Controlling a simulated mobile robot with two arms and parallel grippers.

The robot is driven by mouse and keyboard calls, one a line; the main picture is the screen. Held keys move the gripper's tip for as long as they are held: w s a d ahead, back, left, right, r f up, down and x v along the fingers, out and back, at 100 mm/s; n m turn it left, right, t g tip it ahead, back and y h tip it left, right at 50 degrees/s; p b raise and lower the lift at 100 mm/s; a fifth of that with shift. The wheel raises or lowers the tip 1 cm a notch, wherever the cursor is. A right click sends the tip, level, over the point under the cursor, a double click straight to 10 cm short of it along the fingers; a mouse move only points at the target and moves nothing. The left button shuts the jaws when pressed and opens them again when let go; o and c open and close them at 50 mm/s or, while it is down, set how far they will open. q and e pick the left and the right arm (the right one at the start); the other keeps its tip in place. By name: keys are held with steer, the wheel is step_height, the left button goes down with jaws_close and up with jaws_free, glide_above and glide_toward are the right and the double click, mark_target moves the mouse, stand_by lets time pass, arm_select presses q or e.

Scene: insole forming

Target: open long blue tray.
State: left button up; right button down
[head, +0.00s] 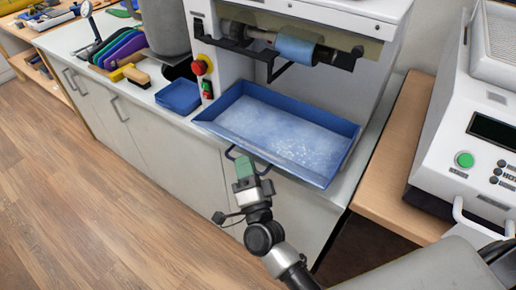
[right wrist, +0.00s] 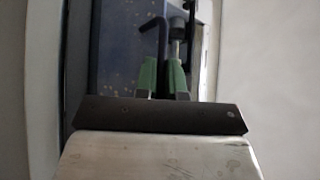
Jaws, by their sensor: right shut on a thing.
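The long blue tray (head: 290,127) sits under the white machine and juts out over the counter's front edge. Pale dust or specks cover its floor. A dark handle (head: 232,152) is on its front side. My right gripper (head: 243,163) is at this handle, with its green fingers shut on it. In the right wrist view the green fingers (right wrist: 163,78) close at the dark bar of the handle, with the blue tray (right wrist: 120,50) behind. My left gripper is not in view.
A small blue bin (head: 179,96) stands on the counter left of the tray. A red stop button (head: 199,67) is on the machine. A white device with a green button (head: 465,160) stands on the wooden table at right. The floor (head: 90,190) at left is clear.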

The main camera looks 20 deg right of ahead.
steer(key=s+a, duration=0.4)
steer(key=a, duration=0.1)
steer(key=shift+s+a, duration=0.3)
steer(key=shift+a, duration=0.1)
steer(key=shift+f, duration=0.1)
steer(key=c, duration=1.2)
jaws_free()
steer(key=b+v, duration=0.2)
steer(key=v, duration=0.8)
steer(key=shift+s+f, duration=0.1)
steer(key=shift+s, duration=0.25)
